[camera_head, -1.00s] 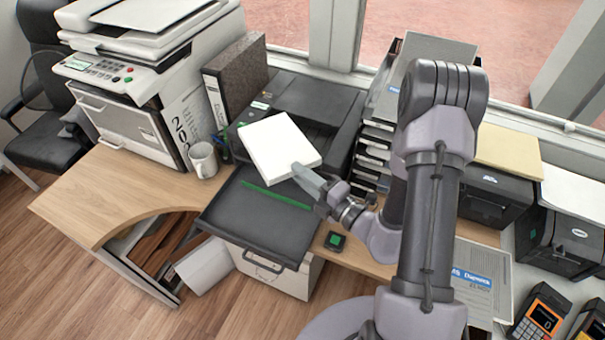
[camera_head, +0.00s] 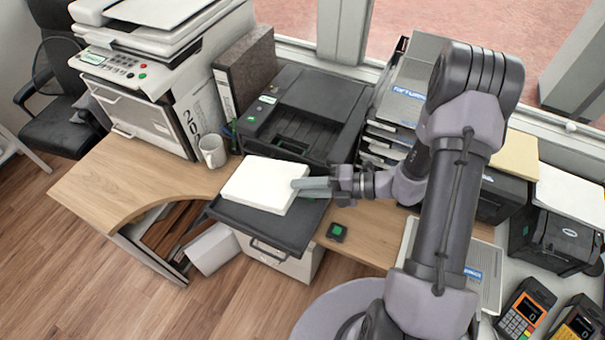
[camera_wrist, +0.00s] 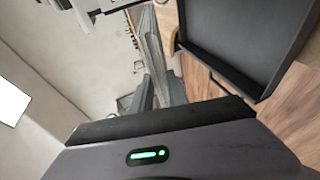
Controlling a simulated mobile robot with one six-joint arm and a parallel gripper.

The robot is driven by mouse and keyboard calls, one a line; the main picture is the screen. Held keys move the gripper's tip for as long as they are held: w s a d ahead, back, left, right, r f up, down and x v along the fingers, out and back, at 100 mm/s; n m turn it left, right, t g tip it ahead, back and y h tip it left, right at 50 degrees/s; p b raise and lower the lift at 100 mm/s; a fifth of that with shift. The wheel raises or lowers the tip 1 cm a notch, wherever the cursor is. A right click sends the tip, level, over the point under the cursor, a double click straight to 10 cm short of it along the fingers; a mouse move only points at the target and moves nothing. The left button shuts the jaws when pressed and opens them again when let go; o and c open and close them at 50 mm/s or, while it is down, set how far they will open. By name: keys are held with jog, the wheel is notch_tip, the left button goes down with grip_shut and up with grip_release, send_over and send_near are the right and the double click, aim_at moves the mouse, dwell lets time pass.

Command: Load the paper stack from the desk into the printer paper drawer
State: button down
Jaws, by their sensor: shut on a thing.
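The white paper stack (camera_head: 258,184) is over the back part of the pulled-out dark drawer tray (camera_head: 285,237) of the black printer (camera_head: 305,110). The stack looks nearly level; whether it touches the tray floor I cannot tell. My gripper (camera_head: 306,184) is shut on the stack's right edge. The tray's front part and handle stay uncovered, and its back is hidden under the stack. In the wrist view a dark tray with a raised rim (camera_wrist: 250,45) shows at upper right.
A white mug (camera_head: 212,151) and a grey binder (camera_head: 245,72) stand left of the printer. A large copier (camera_head: 150,75) is further left. Stacked letter trays (camera_head: 385,140) stand right of the printer.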

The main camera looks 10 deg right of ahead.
jog(key=shift+w+a+f+b, duration=0.5)
jog(key=shift+a+f+b, duration=0.15)
jog(key=shift+f+b, duration=1.15)
jog(key=shift+w+a+f+b, duration=0.6)
jog(key=shift+f+b, duration=0.85)
jog(key=shift+f, duration=0.7)
jog(key=shift+w+a+f+b, duration=0.45)
jog(key=shift+a+f+b, duration=0.25)
jog(key=shift+f+b, duration=1.1)
jog(key=shift+f, duration=0.15)
jog(key=c, duration=1.2)
grip_release()
jog(key=shift+s, duration=0.1)
jog(key=s+d+r+p, duration=0.2)
jog(key=s+d+p, duration=0.1)
jog(key=s+d, duration=0.1)
jog(key=shift+d+p, duration=0.35)
jog(key=shift+d, duration=0.3)
